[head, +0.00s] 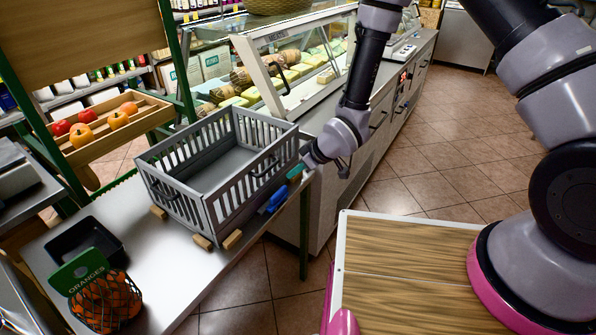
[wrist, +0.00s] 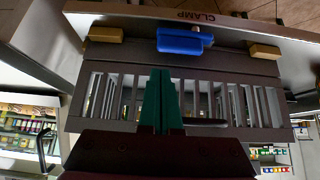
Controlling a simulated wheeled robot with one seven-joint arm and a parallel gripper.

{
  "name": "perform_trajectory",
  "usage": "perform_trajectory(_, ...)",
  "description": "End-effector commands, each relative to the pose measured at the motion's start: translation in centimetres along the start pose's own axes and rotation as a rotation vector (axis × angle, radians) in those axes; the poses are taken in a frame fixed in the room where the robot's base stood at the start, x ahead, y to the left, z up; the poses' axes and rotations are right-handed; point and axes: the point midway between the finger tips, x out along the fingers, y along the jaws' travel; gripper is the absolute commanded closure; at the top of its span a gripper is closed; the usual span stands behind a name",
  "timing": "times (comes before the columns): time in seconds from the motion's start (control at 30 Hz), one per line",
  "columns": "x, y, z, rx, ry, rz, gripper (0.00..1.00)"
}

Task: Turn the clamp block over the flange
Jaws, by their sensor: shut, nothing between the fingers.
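The clamp block is blue (head: 276,200) and sits at the edge of the metal table, beside the near right side of the grey slatted crate (head: 183,196). In the wrist view the blue block (wrist: 180,42) lies beside a flat grey band (wrist: 130,56) along the crate, which looks like the flange; whether the block overlaps it I cannot tell. A small grey stub shows on the block. My gripper (head: 294,173) has green fingers, shut and empty, close to the crate's side and apart from the block. The fingers also show in the wrist view (wrist: 161,95).
Wooden blocks (head: 232,239) stand along the crate's base. The metal table (head: 190,275) also holds a black tray (head: 85,243) and a net of oranges (head: 105,300). A glass cheese counter (head: 290,70) stands behind. Tiled floor (head: 440,170) is clear at right.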

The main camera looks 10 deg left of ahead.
Motion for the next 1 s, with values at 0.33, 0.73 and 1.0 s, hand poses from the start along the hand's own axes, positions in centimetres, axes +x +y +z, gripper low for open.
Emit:
perform_trajectory(0.33, 5.9, 0.1, 0.1, 0.001, -0.002, 0.001, 1.00)
perform_trajectory(0.73, 7.1, 0.1, 0.0, 0.002, -0.001, 0.001, 1.00)
perform_trajectory(1.0, 7.2, -0.2, -0.1, 0.009, -0.002, 0.007, 1.00)
